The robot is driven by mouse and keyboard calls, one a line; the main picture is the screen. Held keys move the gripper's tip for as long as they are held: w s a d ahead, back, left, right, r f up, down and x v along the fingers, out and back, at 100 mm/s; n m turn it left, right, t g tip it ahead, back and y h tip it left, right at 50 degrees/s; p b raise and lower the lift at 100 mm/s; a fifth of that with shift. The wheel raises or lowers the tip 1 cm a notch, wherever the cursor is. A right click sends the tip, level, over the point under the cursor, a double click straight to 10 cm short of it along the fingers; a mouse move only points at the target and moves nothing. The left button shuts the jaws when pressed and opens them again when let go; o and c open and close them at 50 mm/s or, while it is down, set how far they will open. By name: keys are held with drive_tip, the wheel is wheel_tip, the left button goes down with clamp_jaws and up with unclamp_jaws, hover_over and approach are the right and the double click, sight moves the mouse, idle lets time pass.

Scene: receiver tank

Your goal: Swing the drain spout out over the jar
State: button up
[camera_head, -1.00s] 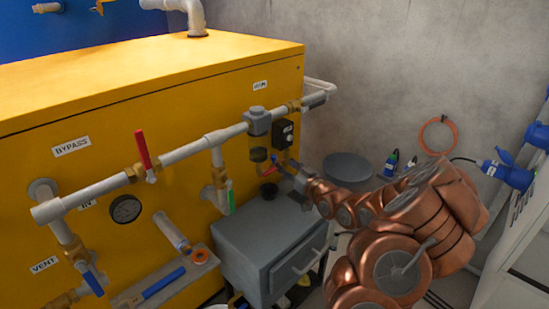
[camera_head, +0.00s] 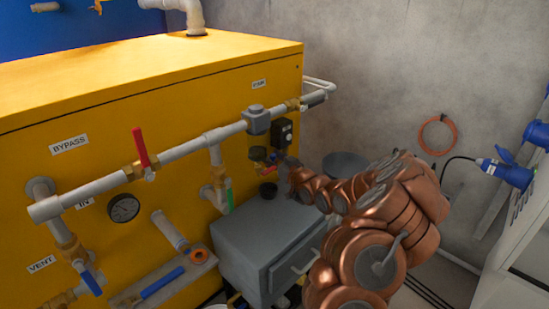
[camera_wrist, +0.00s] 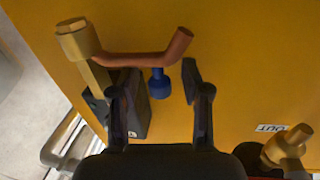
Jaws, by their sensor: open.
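In the wrist view the copper-brown drain spout (camera_wrist: 148,59) runs from a brass fitting (camera_wrist: 75,39) to a bent-up end. A blue knob-like part (camera_wrist: 160,83) sits just below it. My gripper (camera_wrist: 158,88) is open, its two dark fingers apart, with the blue part in the gap between them. I cannot tell whether either finger touches the spout. In the head view my gripper (camera_head: 280,159) is at the fittings under the grey filter body (camera_head: 257,120), and the spout is hard to make out.
The grey cabinet (camera_head: 255,236) stands against the yellow tank (camera_head: 150,90). A white pipe with a red-handled valve (camera_head: 141,148) runs along the tank's front. A black box (camera_head: 283,133) sits close above my gripper. The wall (camera_head: 380,70) is bare at upper right.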

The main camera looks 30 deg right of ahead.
drive_tip(key=shift+c, duration=0.4)
clamp_jaws()
